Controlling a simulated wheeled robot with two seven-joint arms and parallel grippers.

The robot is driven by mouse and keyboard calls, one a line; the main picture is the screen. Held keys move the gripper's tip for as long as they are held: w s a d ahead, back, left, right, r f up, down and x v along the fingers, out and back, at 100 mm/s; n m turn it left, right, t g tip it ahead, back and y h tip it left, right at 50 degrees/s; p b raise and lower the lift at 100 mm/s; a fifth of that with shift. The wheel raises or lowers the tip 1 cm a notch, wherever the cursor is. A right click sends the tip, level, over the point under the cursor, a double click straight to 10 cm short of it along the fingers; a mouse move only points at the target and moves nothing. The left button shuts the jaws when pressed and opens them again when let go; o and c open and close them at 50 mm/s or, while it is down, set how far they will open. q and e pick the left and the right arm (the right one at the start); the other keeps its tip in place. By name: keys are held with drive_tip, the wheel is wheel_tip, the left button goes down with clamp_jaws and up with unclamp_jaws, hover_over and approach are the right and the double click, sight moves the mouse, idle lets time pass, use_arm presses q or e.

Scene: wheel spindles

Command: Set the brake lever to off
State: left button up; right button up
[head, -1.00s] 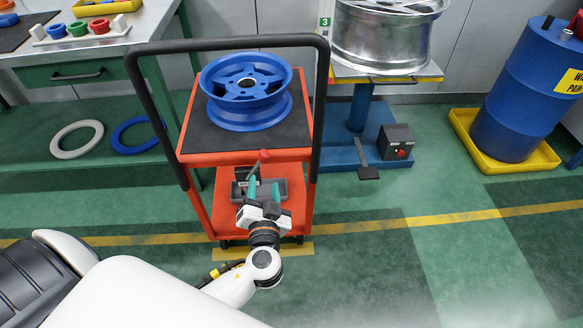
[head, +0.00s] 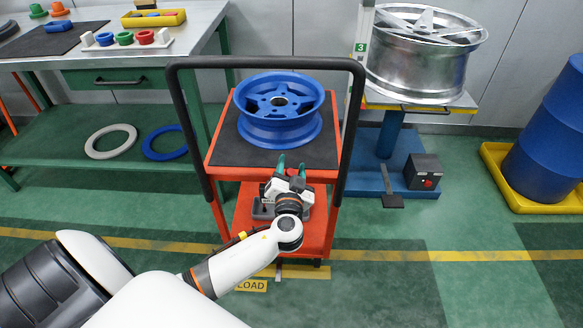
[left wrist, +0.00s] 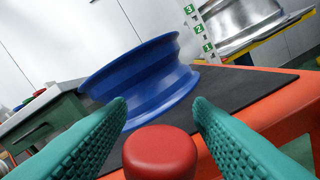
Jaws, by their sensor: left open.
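The brake lever's round red knob (left wrist: 160,152) shows low in the left wrist view, between the two teal fingers of my left gripper (left wrist: 160,104). The fingers are spread, with the knob not clamped. In the head view my left gripper (head: 291,168) is at the front edge of the orange cart (head: 216,158). A grey lever base (head: 262,209) shows partly beside my wrist, above the cart's lower shelf. The lever's angle and its off mark cannot be made out. My right gripper is not in view.
A blue wheel rim (head: 279,125) lies on the cart's dark top mat, beyond my gripper. The cart's black handle frame (head: 265,62) arches around it. A silver wheel (head: 415,70) on a blue stand is to the right, a workbench (head: 190,35) to the left.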

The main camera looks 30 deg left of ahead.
use_arm(q)
clamp_jaws()
idle(0.3)
